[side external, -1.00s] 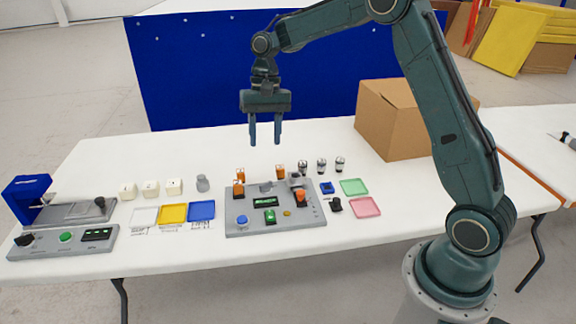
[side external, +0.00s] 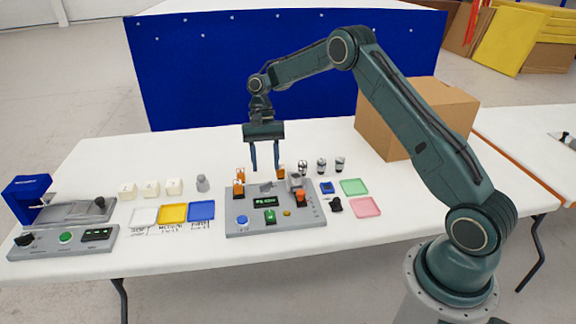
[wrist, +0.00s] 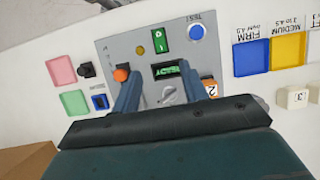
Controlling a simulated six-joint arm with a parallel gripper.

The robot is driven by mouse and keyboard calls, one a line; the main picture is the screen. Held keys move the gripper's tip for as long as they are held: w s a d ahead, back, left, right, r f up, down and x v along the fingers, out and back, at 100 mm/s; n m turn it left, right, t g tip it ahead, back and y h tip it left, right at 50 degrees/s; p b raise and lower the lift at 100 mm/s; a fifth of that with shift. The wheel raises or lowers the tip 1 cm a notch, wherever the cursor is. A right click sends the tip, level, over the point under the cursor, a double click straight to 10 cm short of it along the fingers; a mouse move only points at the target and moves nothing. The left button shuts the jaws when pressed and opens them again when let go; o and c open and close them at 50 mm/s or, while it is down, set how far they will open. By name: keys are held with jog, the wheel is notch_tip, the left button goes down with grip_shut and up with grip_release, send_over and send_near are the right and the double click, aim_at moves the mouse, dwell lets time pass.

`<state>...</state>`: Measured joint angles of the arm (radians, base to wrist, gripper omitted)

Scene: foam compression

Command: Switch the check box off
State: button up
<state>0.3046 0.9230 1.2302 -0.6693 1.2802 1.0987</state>
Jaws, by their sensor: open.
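The check box (side external: 232,226) is a flat grey panel box in the middle of the table. It has a lit green display (wrist: 166,70), which seems to read READY in the wrist view. A green rocker switch (side external: 270,216) sits on the box's near side; it also shows in the wrist view (wrist: 163,38). Beside it are a blue TEST button (wrist: 197,33) and a small yellow lamp (wrist: 140,50). My gripper (side external: 265,170) is open and empty, pointing down above the back part of the box. In the wrist view, its fingers straddle a grey knob (wrist: 168,95).
Orange-topped pieces (side external: 238,190) stand at the box's left and right. Yellow (side external: 172,213) and blue (side external: 201,211) trays lie left, a pink tray (side external: 365,207) right. Several metal cylinders (side external: 321,166) stand behind. A cardboard box (side external: 440,105) is at the back right.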

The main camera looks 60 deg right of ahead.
aim_at(270, 214)
jog(key=shift+x, duration=6.8)
jog(key=shift+r, duration=0.1)
grip_shut()
